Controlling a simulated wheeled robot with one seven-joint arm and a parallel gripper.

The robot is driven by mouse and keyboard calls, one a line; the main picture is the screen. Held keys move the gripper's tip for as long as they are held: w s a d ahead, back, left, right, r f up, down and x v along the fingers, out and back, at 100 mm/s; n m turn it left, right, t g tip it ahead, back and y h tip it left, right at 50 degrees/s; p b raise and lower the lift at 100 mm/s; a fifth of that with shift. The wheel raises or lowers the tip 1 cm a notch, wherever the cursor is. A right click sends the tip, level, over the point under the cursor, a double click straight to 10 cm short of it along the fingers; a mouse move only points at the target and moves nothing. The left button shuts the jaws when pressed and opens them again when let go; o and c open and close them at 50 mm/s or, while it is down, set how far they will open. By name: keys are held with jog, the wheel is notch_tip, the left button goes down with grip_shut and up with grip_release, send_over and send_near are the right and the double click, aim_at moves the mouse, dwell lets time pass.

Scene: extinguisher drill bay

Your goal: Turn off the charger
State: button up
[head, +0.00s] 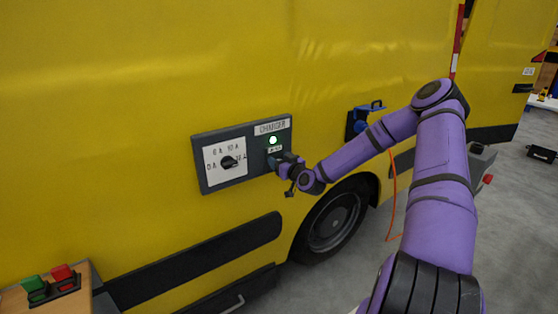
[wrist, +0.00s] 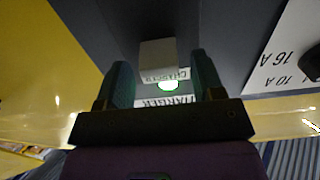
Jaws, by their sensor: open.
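The dark charger panel (head: 197,163) is on the side of a yellow vehicle. It has a "CHARGER" label, a lit green lamp (head: 273,140) and a black rotary knob (head: 229,162) on a white dial marked in amps. My gripper (head: 283,163) is at the panel's right part, below the lamp, and hides what lies behind it there. In the wrist view my gripper (wrist: 163,75) is open, its two fingers on either side of a light grey block-shaped switch (wrist: 158,52). I cannot tell whether they touch it. The green lamp also shows in the wrist view (wrist: 169,86).
A blue socket (head: 357,122) with an orange cable (head: 392,195) is on the vehicle to the right. A box with a green button and a red button (head: 62,272) stands at the lower left. A wheel (head: 331,222) is below the panel.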

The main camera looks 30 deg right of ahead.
jog(key=shift+w, duration=0.45)
jog(key=c, duration=0.9)
jog(key=shift+s+f+t, duration=0.15)
jog(key=shift+f+t, duration=0.05)
jog(key=shift+t, duration=0.75)
jog(key=shift+s+f+t, duration=0.15)
jog(key=shift+f+t, duration=0.05)
jog(key=shift+t, duration=0.75)
jog(key=shift+c, duration=0.2)
jog(key=o, duration=0.9)
jog(key=shift+o, duration=0.2)
